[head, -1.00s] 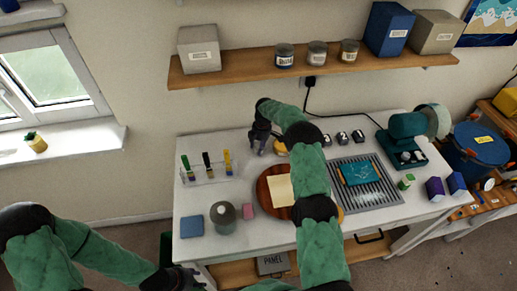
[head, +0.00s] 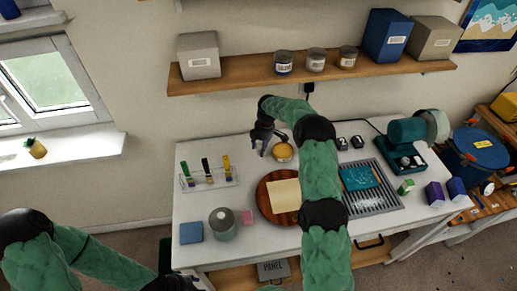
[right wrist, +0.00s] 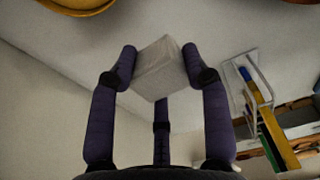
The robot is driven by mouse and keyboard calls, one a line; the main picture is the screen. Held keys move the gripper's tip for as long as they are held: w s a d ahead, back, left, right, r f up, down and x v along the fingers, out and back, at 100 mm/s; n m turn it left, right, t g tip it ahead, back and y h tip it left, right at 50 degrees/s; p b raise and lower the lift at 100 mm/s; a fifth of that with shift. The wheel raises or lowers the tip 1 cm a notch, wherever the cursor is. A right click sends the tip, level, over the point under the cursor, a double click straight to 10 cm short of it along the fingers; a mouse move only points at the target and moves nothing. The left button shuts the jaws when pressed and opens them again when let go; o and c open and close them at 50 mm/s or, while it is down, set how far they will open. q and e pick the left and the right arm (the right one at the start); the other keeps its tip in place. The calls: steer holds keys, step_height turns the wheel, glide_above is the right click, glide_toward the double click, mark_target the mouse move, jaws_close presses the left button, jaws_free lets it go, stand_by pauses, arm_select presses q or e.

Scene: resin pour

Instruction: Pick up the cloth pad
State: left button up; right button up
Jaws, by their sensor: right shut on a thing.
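My right gripper (right wrist: 160,62) is shut on a pale grey, block-like pad (right wrist: 158,68) that looks like the cloth pad. In the right wrist view the pad sits between the fingertips, slightly tilted.
A shelf (head: 235,80) hangs above.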

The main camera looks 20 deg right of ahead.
steer(key=s+d+r, duration=0.1)
steer(key=s+r, duration=0.6)
steer(key=s, duration=0.4)
steer(key=shift+s+d, duration=0.35)
steer(key=shift+r, duration=0.1)
steer(key=o, duration=0.5)
steer(key=c, duration=0.5)
